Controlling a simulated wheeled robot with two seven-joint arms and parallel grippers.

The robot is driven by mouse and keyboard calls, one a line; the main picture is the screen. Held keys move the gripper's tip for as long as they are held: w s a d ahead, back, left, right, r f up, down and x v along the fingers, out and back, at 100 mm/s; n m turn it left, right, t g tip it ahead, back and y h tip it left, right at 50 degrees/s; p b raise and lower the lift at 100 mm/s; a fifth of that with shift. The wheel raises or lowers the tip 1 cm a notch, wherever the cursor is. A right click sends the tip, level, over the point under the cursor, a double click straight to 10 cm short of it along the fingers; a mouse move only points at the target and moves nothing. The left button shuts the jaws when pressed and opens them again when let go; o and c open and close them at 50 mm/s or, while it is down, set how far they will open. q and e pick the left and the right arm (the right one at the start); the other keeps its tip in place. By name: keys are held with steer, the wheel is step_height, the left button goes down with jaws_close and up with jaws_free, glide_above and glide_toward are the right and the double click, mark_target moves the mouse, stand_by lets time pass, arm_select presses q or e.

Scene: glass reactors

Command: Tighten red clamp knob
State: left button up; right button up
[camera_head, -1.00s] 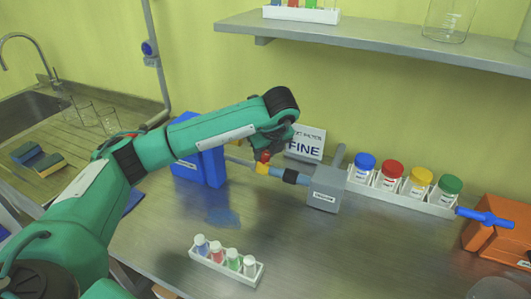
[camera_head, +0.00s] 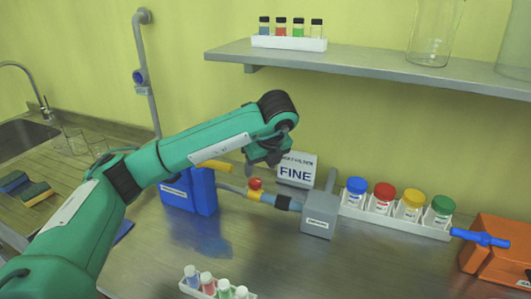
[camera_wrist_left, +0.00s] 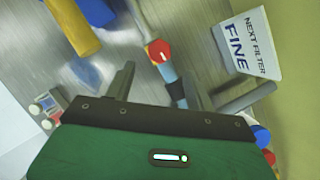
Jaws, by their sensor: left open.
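The red clamp knob (camera_head: 255,184) sits on a yellow fitting (camera_head: 254,195) in the hose line between the blue box (camera_head: 190,191) and the grey block (camera_head: 319,215). In the left wrist view the red knob (camera_wrist_left: 159,52) is in plain sight ahead of the jaws. My left gripper (camera_head: 257,163) hangs above the knob, apart from it. In the wrist view its two dark fingers (camera_wrist_left: 195,85) are spread wide with nothing between them gripped. My right gripper is not in view.
A "FINE" filter box (camera_head: 296,174) stands just behind the knob. A white rack (camera_head: 395,220) of jars with coloured lids is to the right, beside an orange box (camera_head: 497,250). A small vial rack (camera_head: 195,291) lies in front. A shelf (camera_head: 370,66) overhangs the back.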

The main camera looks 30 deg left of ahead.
arm_select(q)
steer(key=v, duration=0.7)
steer(key=shift+r, duration=0.2)
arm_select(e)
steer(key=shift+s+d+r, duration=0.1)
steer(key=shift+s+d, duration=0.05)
